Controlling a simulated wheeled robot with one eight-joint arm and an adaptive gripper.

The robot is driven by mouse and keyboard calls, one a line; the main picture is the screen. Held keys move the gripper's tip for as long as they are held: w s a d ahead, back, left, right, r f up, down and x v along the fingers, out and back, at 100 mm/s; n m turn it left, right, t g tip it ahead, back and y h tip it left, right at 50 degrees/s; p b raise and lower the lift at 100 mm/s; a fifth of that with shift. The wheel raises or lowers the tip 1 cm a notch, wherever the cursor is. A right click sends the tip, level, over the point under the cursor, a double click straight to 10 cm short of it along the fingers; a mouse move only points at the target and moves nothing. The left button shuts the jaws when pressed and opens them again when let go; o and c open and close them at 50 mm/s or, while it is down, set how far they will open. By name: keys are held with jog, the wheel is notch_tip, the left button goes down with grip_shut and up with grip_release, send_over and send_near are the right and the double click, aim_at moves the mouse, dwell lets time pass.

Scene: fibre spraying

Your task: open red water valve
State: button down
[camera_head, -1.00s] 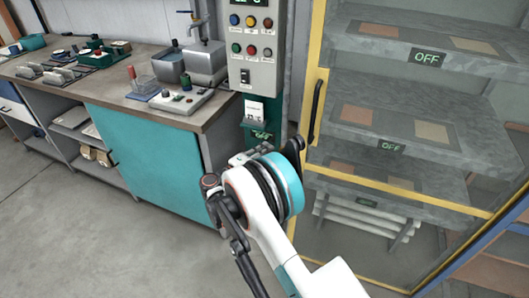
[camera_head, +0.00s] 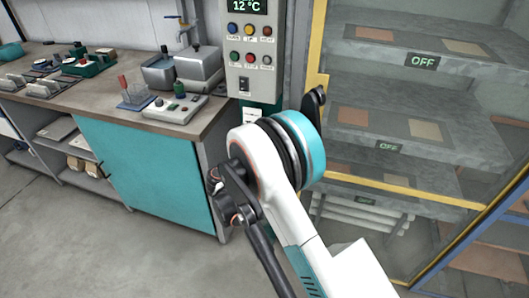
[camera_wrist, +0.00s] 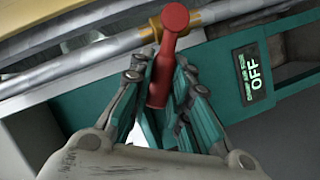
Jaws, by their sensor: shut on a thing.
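The red water valve's handle (camera_wrist: 173,28) stands out in the upper middle of the wrist view, set on a brass fitting (camera_wrist: 150,28) on a grey metal pipe. My gripper (camera_wrist: 162,88) is shut on the red handle, with its teal fingers on either side and the handle's lower end between them. In the head view, my white and teal arm hides the gripper and the red valve, in front of the space between the workbench and the glass cabinet.
A green panel reading OFF (camera_wrist: 252,72) is right of the valve. In the head view, a control box (camera_head: 252,50) shows 12 °C above my arm. The workbench (camera_head: 140,140) stands left, the yellow-framed cabinet (camera_head: 318,45) right. Floor is clear at lower left.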

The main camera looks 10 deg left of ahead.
jog(key=shift+d+r+m, duration=0.15)
jog(key=shift+r+m, duration=0.1)
jog(key=shift+m, duration=0.25)
jog(key=c, duration=1.5)
grip_release()
jog(key=v, duration=1.2)
jog(key=shift+d+r, duration=0.15)
